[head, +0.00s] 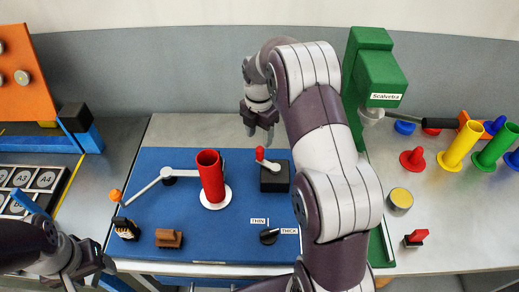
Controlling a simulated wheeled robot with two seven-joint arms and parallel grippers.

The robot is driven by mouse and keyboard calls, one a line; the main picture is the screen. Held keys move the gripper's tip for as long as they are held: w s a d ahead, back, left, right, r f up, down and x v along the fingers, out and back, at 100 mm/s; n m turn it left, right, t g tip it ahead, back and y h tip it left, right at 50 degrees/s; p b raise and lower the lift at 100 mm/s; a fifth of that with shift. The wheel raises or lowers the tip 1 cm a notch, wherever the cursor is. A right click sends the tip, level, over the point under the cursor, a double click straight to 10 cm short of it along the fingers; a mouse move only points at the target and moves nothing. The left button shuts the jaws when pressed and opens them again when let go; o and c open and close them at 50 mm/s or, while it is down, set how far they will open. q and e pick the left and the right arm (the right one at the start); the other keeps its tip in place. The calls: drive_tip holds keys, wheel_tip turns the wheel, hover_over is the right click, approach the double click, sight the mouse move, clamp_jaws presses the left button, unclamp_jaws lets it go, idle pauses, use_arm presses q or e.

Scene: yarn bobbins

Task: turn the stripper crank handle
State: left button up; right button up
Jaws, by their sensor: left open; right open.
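A small crank handle with a red knob (260,154) sits on a black box (274,180) on the blue mat (240,235); I take it for the stripper crank. Its pale arm slopes from the knob down to the box top. My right gripper (260,131) is open and empty, fingers pointing down, just behind the red knob in the picture and apart from it. My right arm passes just right of the box and hides part of the mat. My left gripper (85,274) is open at the lower left, away from the crank.
A red bobbin (211,178) stands on a white disc left of the box. A THIN/THICK dial (269,236) is in front. A green machine (376,75) stands right, beyond my arm. Coloured cones (460,144) stand far right.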

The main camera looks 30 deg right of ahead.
wheel_tip(320, 180, up, 5)
drive_tip(key=p, duration=0.3)
drive_tip(key=shift+r, duration=0.15)
drive_tip(key=s+a+f+m, duration=0.1)
drive_tip(key=s+a+m, duration=0.2)
drive_tip(key=s+m, duration=0.3)
drive_tip(key=s+a+f+m+t+b, duration=0.1)
drive_tip(key=s+a+m, duration=0.3)
drive_tip(key=s+m, duration=0.2)
drive_tip(key=s+a+m+b, duration=0.1)
drive_tip(key=s+a+m, duration=0.2)
drive_tip(key=s+m, duration=0.4)
drive_tip(key=m, duration=0.3)
drive_tip(key=shift+a+f, duration=0.35)
drive_tip(key=shift+f, duration=0.05)
